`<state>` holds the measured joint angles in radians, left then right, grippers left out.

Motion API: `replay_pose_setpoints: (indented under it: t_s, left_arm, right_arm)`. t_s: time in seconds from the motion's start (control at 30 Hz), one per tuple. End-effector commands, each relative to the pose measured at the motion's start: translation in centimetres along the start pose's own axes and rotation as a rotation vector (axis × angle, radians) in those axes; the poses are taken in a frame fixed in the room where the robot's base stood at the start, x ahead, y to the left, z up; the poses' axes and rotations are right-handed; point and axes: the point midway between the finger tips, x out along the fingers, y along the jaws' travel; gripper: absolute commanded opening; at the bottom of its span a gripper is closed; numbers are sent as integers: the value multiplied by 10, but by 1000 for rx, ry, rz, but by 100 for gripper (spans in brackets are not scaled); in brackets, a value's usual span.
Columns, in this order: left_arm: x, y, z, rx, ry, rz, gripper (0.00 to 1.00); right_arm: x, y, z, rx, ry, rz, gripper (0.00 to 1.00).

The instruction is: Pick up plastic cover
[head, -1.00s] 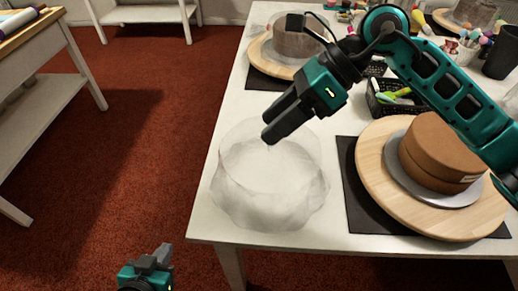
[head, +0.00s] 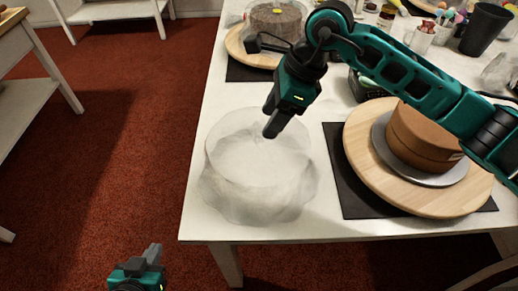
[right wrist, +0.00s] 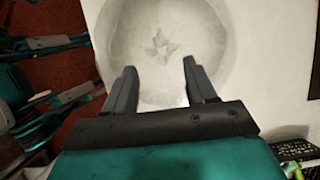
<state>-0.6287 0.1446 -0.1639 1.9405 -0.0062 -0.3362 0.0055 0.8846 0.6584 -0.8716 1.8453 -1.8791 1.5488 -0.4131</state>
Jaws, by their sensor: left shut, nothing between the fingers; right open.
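The plastic cover (head: 258,170) is a clear, crumpled round dome on the white table near its front left corner. It also shows in the right wrist view (right wrist: 185,25), with a small pinched peak in the middle of its top. My right gripper (head: 271,130) is above the cover's far right part, pointing down. In the right wrist view its two fingers (right wrist: 160,85) are apart with nothing between them, and the peak lies beyond the fingertips. My left gripper (head: 150,254) is shut and empty, low over the red floor, left of the table and away from the cover.
A brown cake (head: 422,138) stands on a wooden turntable (head: 365,165) over a dark mat (head: 352,195), right of the cover. Another cake (head: 275,20) stands at the back. A black basket (right wrist: 297,150) is near my right gripper. The table's front edge is close to the cover.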

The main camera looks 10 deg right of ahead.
Motion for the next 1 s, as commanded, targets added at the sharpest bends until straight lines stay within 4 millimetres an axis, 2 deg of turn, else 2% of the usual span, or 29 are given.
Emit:
replay_pose_setpoints:
  t_s: [0.23, 0.57, 1.0]
  left_arm:
    - [-1, 0, -2, -2, 1, 0, 0]
    - [0, 0, -3, -2, 3, -1, 0]
    - [1, -1, -6, -1, 9, -3, 0]
  right_arm:
    - [36, -3, 5, 1, -1, 3, 56]
    - [43, -3, 5, 0, -1, 1, 55]
    - [42, -3, 5, 0, -1, 1, 13]
